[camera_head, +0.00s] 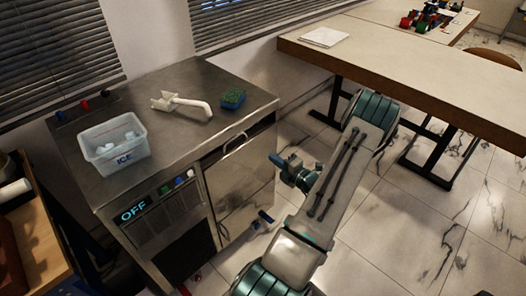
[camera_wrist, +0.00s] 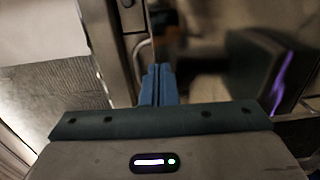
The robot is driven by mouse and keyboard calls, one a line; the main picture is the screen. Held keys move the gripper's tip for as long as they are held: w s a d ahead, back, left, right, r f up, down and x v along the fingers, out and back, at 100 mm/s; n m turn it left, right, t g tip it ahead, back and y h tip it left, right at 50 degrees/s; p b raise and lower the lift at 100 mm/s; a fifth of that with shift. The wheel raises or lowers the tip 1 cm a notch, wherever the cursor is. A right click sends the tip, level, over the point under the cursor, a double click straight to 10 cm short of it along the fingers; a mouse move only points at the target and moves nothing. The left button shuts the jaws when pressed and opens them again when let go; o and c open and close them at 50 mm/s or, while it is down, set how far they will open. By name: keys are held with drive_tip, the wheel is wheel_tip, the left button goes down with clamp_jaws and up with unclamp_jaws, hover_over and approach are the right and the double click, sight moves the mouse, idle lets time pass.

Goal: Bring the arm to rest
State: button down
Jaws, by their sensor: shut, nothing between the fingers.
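My arm (camera_head: 335,185) reaches up from the bottom of the head view and bends at a large teal joint on the right. Part of it covers what lies behind. My gripper shows in the wrist view as two blue fingers (camera_wrist: 158,72) pressed together, with nothing between them. In the head view a small blue-grey end part beside my arm link looks like the gripper, but it is partly hidden. It appears apart from the steel cabinet (camera_head: 235,185) to its left.
On the cabinet stand a white ICE tub (camera_head: 114,142), a white scoop-like tool (camera_head: 183,103) and a green-blue sponge (camera_head: 232,99). Its display (camera_head: 133,211) reads OFF. A long table (camera_head: 410,75) stands behind my arm. Tiled floor at right is clear.

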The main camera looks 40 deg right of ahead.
drive_tip(key=shift+s, duration=2.2)
drive_tip(key=w+a+r+n+g+y+p, duration=0.1)
drive_tip(key=w+a+r+n+g+y, duration=0.2)
drive_tip(key=a+r+n+g+y, duration=0.7)
drive_tip(key=w+a+r+n+g+y+p, duration=0.15)
drive_tip(key=a+r+n, duration=0.35)
drive_tip(key=a+n, duration=1.05)
drive_tip(key=s+a+r+n+g+h+p, duration=0.1)
drive_tip(key=s+a+r+n+h, duration=0.4)
drive_tip(key=n, duration=0.9)
drive_tip(key=s+a+r+n+g+h+p, duration=0.2)
drive_tip(key=s+a+r+n+h, duration=0.3)
drive_tip(key=r+n, duration=0.4)
drive_tip(key=shift+s+a+r+n+h, duration=0.25)
drive_tip(key=shift+a+n+h, duration=0.7)
drive_tip(key=shift+n, duration=1.7)
drive_tip(key=shift+w+a, duration=0.1)
drive_tip(key=shift+a, duration=0.1)
